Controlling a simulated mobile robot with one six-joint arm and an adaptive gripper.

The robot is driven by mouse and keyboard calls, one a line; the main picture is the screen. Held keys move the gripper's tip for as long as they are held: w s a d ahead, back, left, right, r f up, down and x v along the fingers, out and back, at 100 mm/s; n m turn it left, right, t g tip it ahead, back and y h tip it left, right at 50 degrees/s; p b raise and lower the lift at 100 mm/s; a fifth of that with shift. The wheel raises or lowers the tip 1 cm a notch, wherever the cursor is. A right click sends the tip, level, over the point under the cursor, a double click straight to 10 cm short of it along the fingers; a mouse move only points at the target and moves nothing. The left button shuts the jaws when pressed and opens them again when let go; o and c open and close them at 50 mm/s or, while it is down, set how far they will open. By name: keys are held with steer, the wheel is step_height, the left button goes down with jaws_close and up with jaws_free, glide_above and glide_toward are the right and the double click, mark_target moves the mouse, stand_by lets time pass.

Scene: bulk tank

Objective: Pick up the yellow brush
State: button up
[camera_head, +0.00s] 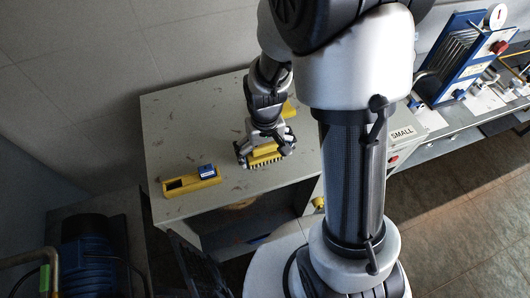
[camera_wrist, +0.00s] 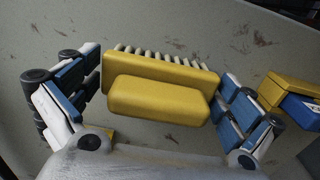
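The yellow brush (camera_head: 265,153) is a block with pale bristles along one side and a smaller yellow handle block. It is at the work table's (camera_head: 225,100) top, under my gripper (camera_head: 265,150). In the wrist view the brush (camera_wrist: 162,85) fills the space between the two blue-and-grey fingers of my gripper (camera_wrist: 160,92), one at each end. The fingers are spread wide and look very close to its ends. I cannot tell whether they press on it, or whether the brush rests on the table.
A yellow tray-like block with a blue item (camera_head: 190,183) lies to the left on the table; it shows at the right in the wrist view (camera_wrist: 290,95). Another yellow piece (camera_head: 289,109) is partly hidden behind my arm. A blue machine (camera_head: 462,57) stands on the right-hand bench.

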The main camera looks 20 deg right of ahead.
steer(key=c, duration=0.9)
steer(key=shift+o, duration=0.2)
steer(key=shift+r, duration=0.1)
